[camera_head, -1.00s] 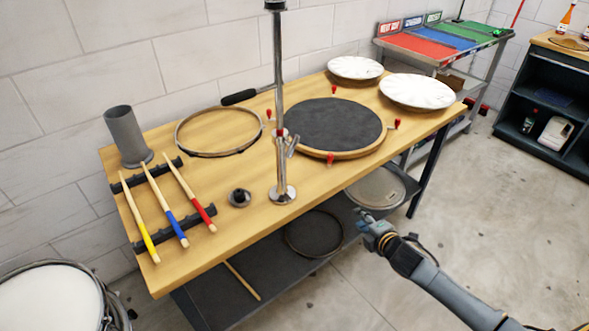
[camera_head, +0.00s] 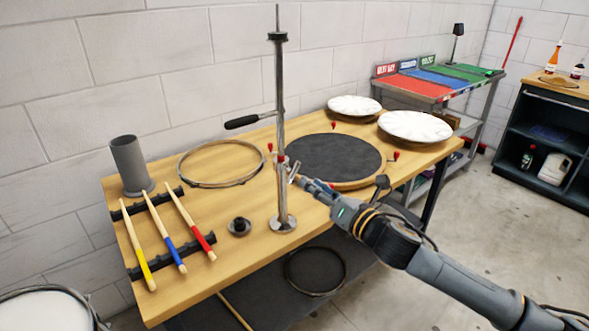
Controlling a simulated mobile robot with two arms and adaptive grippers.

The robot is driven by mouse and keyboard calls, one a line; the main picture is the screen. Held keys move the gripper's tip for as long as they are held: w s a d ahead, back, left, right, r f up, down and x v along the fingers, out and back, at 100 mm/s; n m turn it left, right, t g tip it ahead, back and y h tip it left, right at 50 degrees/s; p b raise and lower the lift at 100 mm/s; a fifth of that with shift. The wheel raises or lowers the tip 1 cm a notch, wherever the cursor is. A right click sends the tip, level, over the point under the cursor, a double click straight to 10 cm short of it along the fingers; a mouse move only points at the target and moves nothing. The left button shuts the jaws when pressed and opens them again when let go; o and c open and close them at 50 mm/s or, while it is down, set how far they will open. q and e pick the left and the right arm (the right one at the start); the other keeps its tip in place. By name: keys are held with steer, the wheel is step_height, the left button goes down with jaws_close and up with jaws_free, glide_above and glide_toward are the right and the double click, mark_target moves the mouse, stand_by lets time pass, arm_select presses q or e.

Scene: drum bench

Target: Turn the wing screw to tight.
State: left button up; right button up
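A metal stand (camera_head: 280,110) rises upright from a round base (camera_head: 283,224) on the wooden bench. Its small silver wing screw (camera_head: 294,170) sticks out to the right of the post, about halfway up. My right gripper (camera_head: 303,181) reaches in from the lower right, with its tip at or very close to the wing screw. I cannot tell whether it touches the screw, and its fingers are too small to tell open from shut. The screw is partly hidden by the fingertips. My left gripper is not in view.
A round dark drum pad (camera_head: 333,155) with red fittings lies just behind my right gripper. A hoop (camera_head: 220,163), a grey cup (camera_head: 130,163), a stick rack (camera_head: 204,241) and a small black part (camera_head: 239,226) are to the left. Two white drumheads (camera_head: 415,126) lie at the back right.

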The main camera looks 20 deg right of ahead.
mark_target(296, 174)
steer(key=p+x, duration=0.1)
steer(key=x, duration=0.7)
steer(key=shift+f, duration=0.1)
jaws_close()
